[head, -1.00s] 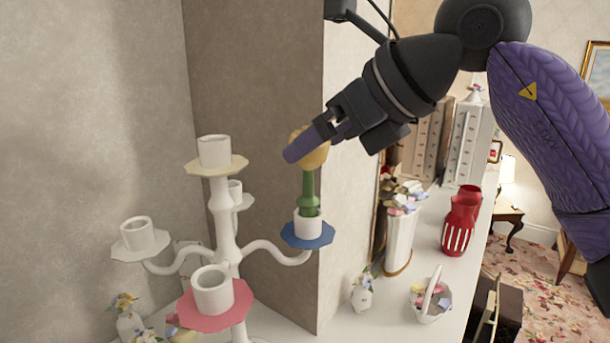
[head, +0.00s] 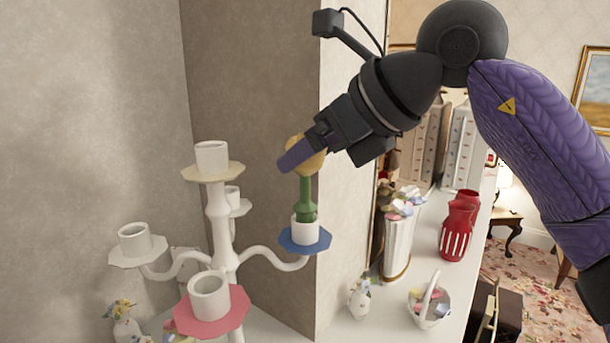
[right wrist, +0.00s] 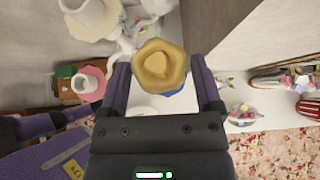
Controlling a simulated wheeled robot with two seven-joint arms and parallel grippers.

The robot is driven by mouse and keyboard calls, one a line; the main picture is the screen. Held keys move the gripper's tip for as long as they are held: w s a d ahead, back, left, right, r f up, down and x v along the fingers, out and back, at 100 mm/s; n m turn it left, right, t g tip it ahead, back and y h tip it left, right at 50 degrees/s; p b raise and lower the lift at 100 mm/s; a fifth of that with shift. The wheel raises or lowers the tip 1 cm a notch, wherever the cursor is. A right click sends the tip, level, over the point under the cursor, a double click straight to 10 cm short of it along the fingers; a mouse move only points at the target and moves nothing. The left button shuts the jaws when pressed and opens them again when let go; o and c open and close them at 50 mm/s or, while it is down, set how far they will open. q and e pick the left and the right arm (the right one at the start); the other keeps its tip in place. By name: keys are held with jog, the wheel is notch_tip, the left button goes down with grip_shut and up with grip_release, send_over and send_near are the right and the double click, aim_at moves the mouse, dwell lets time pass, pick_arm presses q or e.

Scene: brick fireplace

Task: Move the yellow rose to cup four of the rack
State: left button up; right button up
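The yellow rose (head: 318,160) stands upright on its green stem in the cup over the blue saucer (head: 320,246), at the right of the white branched rack (head: 222,225). Other rack cups stand over the cream saucer (head: 235,172) on top, the pink saucer (head: 232,321) in front and a white saucer (head: 118,262) at left; one more is partly hidden behind. No cup numbers show. My right gripper (head: 305,152) is open around the rose head; in the right wrist view the fingers (right wrist: 161,75) stand apart at either side of the bloom (right wrist: 158,67).
A wall corner (head: 315,270) stands close behind the rack. To the right are a white striped vase (head: 397,250) with flowers, a red vase (head: 457,228), a flower basket (head: 430,310) and a small white vase (head: 359,302). Another small vase (head: 124,328) stands at lower left.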

jog(key=c, duration=0.7)
jog(key=shift+r+p, duration=0.7)
jog(key=shift+r, duration=0.1)
jog(key=shift+r+p, duration=0.3)
jog(key=shift+r, duration=0.05)
jog(key=shift+r+p, duration=0.3)
jog(key=shift+r, duration=0.05)
jog(key=shift+r, duration=0.1)
jog(key=shift+r+p, duration=0.7)
jog(key=shift+p, duration=0.05)
